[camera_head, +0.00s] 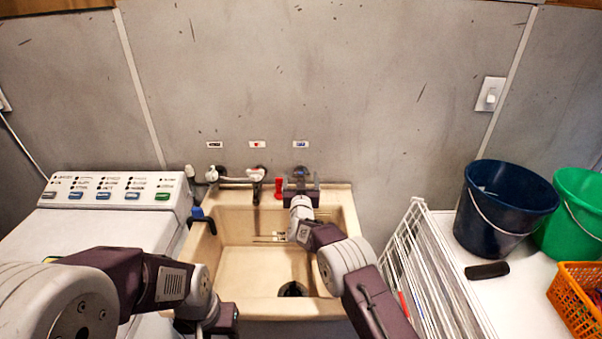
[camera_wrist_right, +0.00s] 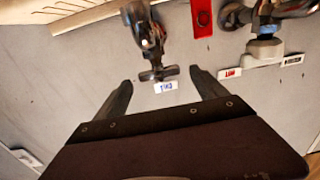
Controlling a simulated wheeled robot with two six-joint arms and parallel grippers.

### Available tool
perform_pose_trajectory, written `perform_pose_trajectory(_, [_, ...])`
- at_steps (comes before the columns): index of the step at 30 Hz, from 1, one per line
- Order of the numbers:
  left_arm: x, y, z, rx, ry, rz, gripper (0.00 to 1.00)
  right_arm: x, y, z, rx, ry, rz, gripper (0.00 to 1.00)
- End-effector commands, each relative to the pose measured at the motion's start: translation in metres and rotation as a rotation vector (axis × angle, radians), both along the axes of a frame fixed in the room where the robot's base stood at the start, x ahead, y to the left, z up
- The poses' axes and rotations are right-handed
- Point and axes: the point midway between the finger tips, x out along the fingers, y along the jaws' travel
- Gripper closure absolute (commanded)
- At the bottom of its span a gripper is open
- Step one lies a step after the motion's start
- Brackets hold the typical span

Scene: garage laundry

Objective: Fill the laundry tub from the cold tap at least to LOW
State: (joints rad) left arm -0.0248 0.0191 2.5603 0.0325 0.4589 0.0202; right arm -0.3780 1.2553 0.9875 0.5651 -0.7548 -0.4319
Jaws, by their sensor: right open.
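The beige laundry tub (camera_head: 342,215) stands against the grey wall. No water is visible in it; a dark drain (camera_head: 293,289) shows at its front, and I cannot tell if it is plugged. The tap under the blue label (camera_head: 301,144) is mostly behind my right gripper (camera_head: 301,187). In the right wrist view, my right gripper (camera_wrist_right: 161,80) is open, with the dark cross-shaped tap handle (camera_wrist_right: 157,73) between its fingertips in the picture; contact is unclear. My left gripper (camera_head: 212,322) hangs low at the tub's left front, its fingers unclear. The LOW mark is not discernible.
A red-labelled tap (camera_head: 257,173) and spout are left of my right gripper, with a red object (camera_head: 278,188) beside it. A washing machine (camera_head: 110,190) stands left. A white wire rack (camera_head: 425,265), blue bucket (camera_head: 500,215), green bucket (camera_head: 578,212) and orange basket (camera_head: 577,300) are right.

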Motion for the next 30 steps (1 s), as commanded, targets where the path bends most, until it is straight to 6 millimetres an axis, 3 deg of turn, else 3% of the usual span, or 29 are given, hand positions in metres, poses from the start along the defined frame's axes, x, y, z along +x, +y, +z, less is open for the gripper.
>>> perform_pose_trajectory(6, [0.0,0.0,-0.003,0.0,0.0,0.0,0.52,0.018,-0.001,-0.001,0.0,-0.001,-0.003,0.18])
perform_pose_trajectory(17, [0.0,0.0,-0.003,0.0,-0.001,0.0,0.52,0.022,0.0,0.0,0.0,0.0,-0.001,0.18])
perform_pose_trajectory(18, [0.0,0.0,-0.003,0.0,-0.001,0.0,0.52,0.022,0.0,0.0,0.0,0.0,-0.001,0.21])
perform_pose_trajectory(24, [0.0,0.0,-0.003,0.0,-0.001,0.0,0.52,0.021,0.0,0.0,0.0,-0.001,-0.001,0.77])
perform_pose_trajectory(25, [0.0,0.0,-0.003,0.0,-0.001,0.0,0.52,0.021,0.0,0.0,0.0,-0.001,-0.001,0.81])
perform_pose_trajectory(30, [0.0,0.0,-0.008,0.0,-0.001,0.0,0.52,0.021,-0.001,-0.001,-0.001,-0.001,0.011,0.81])
